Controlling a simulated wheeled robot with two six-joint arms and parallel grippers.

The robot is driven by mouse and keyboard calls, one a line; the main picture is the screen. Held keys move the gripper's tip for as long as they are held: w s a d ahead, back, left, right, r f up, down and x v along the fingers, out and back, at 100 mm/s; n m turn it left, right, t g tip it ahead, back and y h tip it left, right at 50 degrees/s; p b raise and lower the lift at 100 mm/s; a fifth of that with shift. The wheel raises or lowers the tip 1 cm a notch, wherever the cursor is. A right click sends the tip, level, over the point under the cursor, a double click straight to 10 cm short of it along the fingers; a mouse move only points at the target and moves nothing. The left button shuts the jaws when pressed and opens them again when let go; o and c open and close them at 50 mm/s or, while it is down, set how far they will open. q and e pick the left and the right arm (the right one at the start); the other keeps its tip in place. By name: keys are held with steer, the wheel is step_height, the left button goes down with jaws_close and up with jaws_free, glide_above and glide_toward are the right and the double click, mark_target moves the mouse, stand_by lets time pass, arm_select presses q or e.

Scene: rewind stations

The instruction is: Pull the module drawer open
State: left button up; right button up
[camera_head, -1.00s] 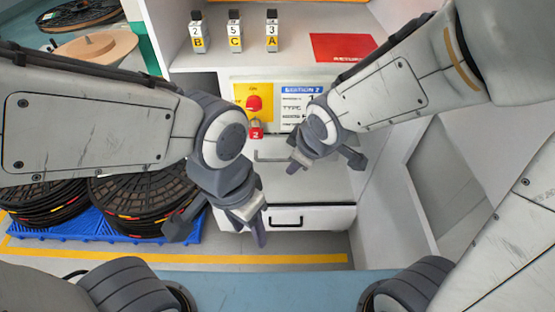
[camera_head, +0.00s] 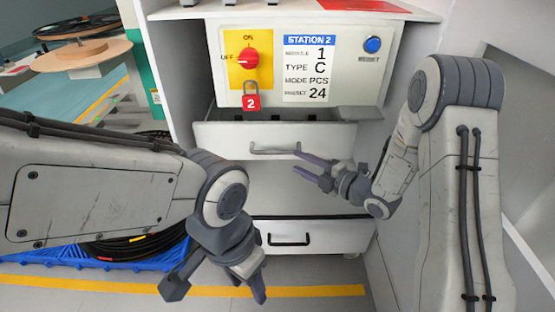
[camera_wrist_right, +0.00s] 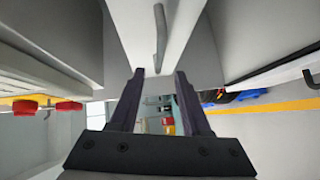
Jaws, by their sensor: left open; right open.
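The upper drawer (camera_head: 222,142), below the station 2 panel, stands partly open. A dark gap and part of its inside show behind its front. Its grey bar handle (camera_head: 275,151) is in the middle of the front, and the handle (camera_wrist_right: 160,38) also shows in the right wrist view, beyond the fingertips. My right gripper (camera_head: 298,166) is open and empty, just right of and below the handle, apart from it. In the right wrist view its fingers (camera_wrist_right: 160,74) are spread with nothing between them. My left gripper (camera_head: 218,288) is open and empty, low and left of the lower drawer.
The lower drawer (camera_head: 335,238) with a black handle is shut. The panel (camera_head: 385,85) carries a red switch (camera_head: 248,60), a red padlock (camera_head: 251,102) marked 2 and a blue button (camera_head: 372,44). Cable reels on a blue pallet (camera_head: 120,275) are at left. Grey cabinet walls flank the drawers.

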mark_target(278, 151)
steer(key=b+x, duration=0.1)
steer(key=x, duration=0.8)
steer(key=shift+w+a, duration=0.1)
jaws_close()
stand_by(1.1)
